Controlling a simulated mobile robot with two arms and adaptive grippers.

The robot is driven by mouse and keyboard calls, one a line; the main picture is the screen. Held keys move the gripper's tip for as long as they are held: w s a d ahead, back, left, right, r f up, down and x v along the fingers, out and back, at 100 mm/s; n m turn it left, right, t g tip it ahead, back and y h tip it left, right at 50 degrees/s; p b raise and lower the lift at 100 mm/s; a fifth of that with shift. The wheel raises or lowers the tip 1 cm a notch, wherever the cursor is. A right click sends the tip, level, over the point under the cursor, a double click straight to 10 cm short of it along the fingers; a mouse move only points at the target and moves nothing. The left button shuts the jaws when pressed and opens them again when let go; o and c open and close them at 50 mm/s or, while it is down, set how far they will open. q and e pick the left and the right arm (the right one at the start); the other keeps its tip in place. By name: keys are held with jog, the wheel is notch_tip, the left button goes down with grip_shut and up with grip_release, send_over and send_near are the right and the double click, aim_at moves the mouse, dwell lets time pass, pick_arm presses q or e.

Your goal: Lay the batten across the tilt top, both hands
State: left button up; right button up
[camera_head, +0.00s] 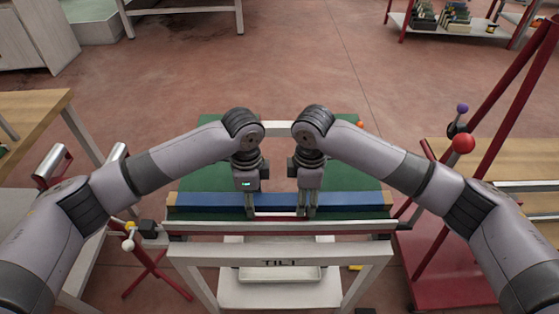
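The tilt top (210,180) is a green surface on a pale frame labelled TILT. A long blue bar, which looks like the batten (210,199), lies across its near part from left to right. My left gripper (250,211) points down at the bar, left of its middle. My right gripper (307,212) points down just right of its middle, its two fingers close together. Both sets of fingers overlap the bar in view. A thin pale strip (279,214) shows between the fingertips. I cannot tell whether either gripper is shut on anything.
A wooden bench (32,108) stands at the left. A red-framed rack (505,110) stands at the right, near a red ball knob (464,143). A shelf with dark boxes (455,22) is at the back right. The floor beyond the tilt top is clear.

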pick_arm(q)
jog(key=shift+o, duration=0.5)
pick_arm(e)
jog(key=shift+o, duration=0.5)
jog(key=shift+r, duration=0.1)
pick_arm(q)
notch_tip(320, 180, up, 12)
pick_arm(e)
notch_tip(320, 180, up, 12)
dwell(0.3)
